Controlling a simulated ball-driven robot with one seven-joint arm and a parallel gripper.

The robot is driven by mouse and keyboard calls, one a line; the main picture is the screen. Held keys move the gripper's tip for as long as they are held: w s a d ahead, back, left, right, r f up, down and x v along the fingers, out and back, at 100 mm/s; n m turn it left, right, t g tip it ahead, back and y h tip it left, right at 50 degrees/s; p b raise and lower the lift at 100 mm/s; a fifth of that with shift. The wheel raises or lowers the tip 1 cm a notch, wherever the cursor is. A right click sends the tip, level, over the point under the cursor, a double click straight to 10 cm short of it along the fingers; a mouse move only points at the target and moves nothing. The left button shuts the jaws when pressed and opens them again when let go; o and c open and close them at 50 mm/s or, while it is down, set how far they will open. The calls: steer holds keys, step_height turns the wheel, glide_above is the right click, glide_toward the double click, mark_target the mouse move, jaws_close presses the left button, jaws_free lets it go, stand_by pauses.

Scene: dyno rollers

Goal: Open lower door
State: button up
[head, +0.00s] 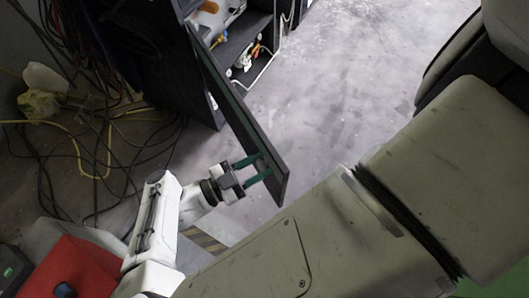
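The dark cabinet (213,107) stands at the top of the head view. Its door (240,118) is a long, thin dark panel that stands swung out from the cabinet, reaching down and right. The cabinet's inside shows to the right of the door. My gripper (257,170) is at the door's outer end, on its left side. Its two teal fingers are apart, with a clear gap between them, and their tips overlap the door panel in the picture. Whether they touch it, and any handle there, I cannot tell.
The cabinet interior holds small white and orange items (246,58). Black and yellow cables (80,150) lie tangled on the floor at left, near a pale yellowish object (40,92). The grey floor (335,90) right of the door is clear.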

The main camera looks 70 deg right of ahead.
steer(key=o, duration=0.4)
steer(key=b+v, duration=0.1)
steer(key=v, duration=0.9)
steer(key=shift+a+r+b, duration=0.2)
steer(key=shift+a+b, duration=0.05)
steer(key=shift+b, duration=0.15)
steer(key=shift+w, duration=0.1)
